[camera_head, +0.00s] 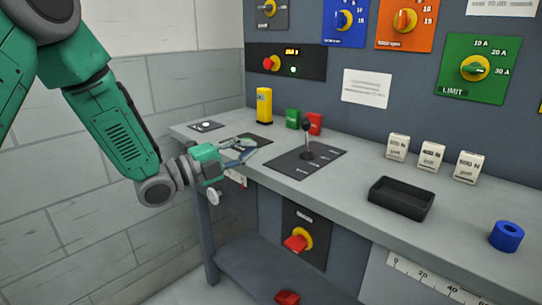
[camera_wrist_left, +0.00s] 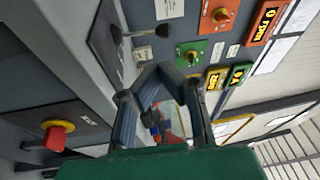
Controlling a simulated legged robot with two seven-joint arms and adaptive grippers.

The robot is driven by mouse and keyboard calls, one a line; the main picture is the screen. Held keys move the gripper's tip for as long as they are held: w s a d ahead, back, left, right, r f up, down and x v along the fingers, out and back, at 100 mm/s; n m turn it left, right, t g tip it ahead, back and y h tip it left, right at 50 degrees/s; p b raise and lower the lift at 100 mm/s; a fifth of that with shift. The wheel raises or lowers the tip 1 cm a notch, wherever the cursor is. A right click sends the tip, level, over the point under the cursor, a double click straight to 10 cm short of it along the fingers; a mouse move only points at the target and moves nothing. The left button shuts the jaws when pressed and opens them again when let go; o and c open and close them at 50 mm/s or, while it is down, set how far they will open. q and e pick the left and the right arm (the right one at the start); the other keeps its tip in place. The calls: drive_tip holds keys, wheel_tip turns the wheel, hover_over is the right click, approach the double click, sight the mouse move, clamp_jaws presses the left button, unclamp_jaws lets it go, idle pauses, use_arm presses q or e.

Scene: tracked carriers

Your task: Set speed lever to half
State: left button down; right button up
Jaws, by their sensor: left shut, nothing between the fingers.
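The speed lever (camera_head: 307,128) is a thin stalk with a black knob on a dark plate (camera_head: 291,166) on the bench. It looks about upright, and the small marks on its plate are too small to read. In the left wrist view a black-knobbed lever (camera_wrist_left: 117,35) shows at the upper left. My left gripper (camera_head: 249,148) is over the bench's left front part, left of the lever plate and apart from the lever. It is shut and empty; its fingers also show in the left wrist view (camera_wrist_left: 162,74). My right gripper is not in view.
A yellow block (camera_head: 264,105), green block (camera_head: 292,118) and red block (camera_head: 314,123) stand behind the lever plate. White blocks (camera_head: 432,156), a black tray (camera_head: 402,198) and a blue ring (camera_head: 507,236) are to the right. A red-yellow switch (camera_head: 298,240) is below the bench top (camera_head: 345,190).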

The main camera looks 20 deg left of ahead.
use_arm(q)
drive_tip(key=m, duration=0.1)
drive_tip(key=b, duration=0.4)
approach(302, 128)
drive_tip(key=x, duration=0.7)
drive_tip(key=shift+w, duration=0.2)
drive_tip(key=shift+w+d+t, duration=0.1)
drive_tip(key=shift+w+t, duration=0.2)
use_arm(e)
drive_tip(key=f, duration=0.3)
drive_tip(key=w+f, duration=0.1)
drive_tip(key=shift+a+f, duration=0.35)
use_arm(q)
drive_tip(key=shift+r, duration=0.1)
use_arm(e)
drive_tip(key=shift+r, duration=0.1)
